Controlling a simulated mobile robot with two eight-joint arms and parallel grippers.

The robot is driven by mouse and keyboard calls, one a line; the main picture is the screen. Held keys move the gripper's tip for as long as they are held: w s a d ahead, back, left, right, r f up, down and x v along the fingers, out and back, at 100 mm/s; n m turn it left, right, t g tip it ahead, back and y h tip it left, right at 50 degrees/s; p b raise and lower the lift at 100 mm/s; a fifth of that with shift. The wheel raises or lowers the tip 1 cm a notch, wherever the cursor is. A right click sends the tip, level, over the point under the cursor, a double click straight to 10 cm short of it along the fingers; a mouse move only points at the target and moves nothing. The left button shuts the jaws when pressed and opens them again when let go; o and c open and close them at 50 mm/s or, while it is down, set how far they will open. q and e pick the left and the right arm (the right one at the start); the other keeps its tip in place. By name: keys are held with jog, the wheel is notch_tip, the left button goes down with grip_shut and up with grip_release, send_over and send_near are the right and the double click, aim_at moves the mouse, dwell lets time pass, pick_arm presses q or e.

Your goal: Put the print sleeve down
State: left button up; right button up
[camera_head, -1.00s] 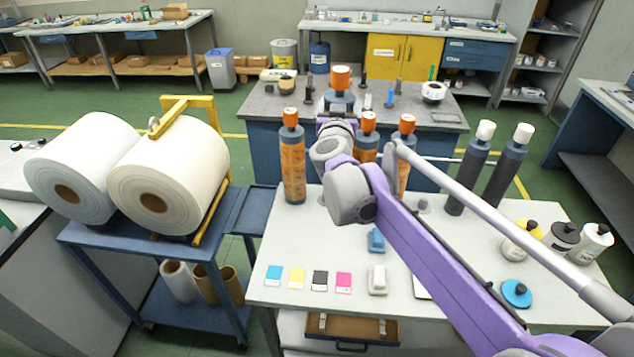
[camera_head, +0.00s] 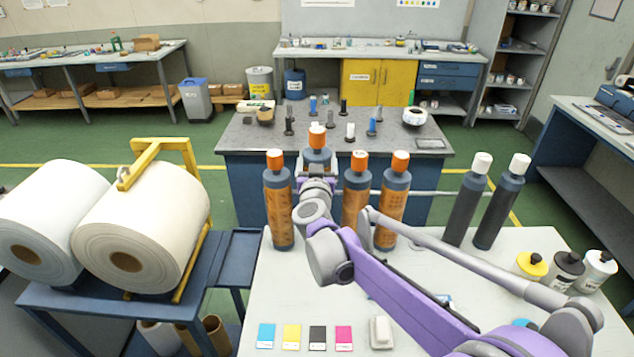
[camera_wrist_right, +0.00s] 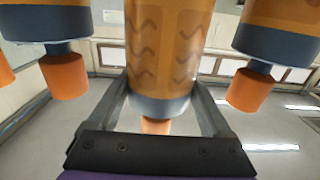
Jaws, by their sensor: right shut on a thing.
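The held print sleeve (camera_head: 317,153) is dark grey with orange patterned sides and an orange cap. It is upright between the jaws of my right gripper (camera_head: 318,182), in line with a gap in the row of similar sleeves. Its cap stands higher than theirs; its lower part is hidden by my arm, so I cannot tell whether it touches the table. In the right wrist view the sleeve (camera_wrist_right: 168,45) appears upside down between the two fingers. Its neighbours are an orange sleeve (camera_head: 278,205) on the left and two more (camera_head: 355,205) (camera_head: 393,205) on the right. My left gripper is not in view.
The white table (camera_head: 290,300) also bears two dark sleeves (camera_head: 500,208), colour cards (camera_head: 291,337) and ink bottles (camera_head: 565,268). Large white rolls (camera_head: 140,235) sit on a blue cart at left. A grey bench (camera_head: 240,135) stands behind. The front middle is mostly clear.

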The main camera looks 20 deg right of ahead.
notch_tip(320, 180, down, 6)
dwell(0.5)
jog(key=shift+f, duration=0.1)
jog(key=shift+f, duration=0.15)
jog(key=o, duration=1.3)
jog(key=shift+o, duration=0.2)
jog(key=b+v, duration=0.1)
jog(key=v, duration=1.1)
jog(key=shift+b, duration=0.4)
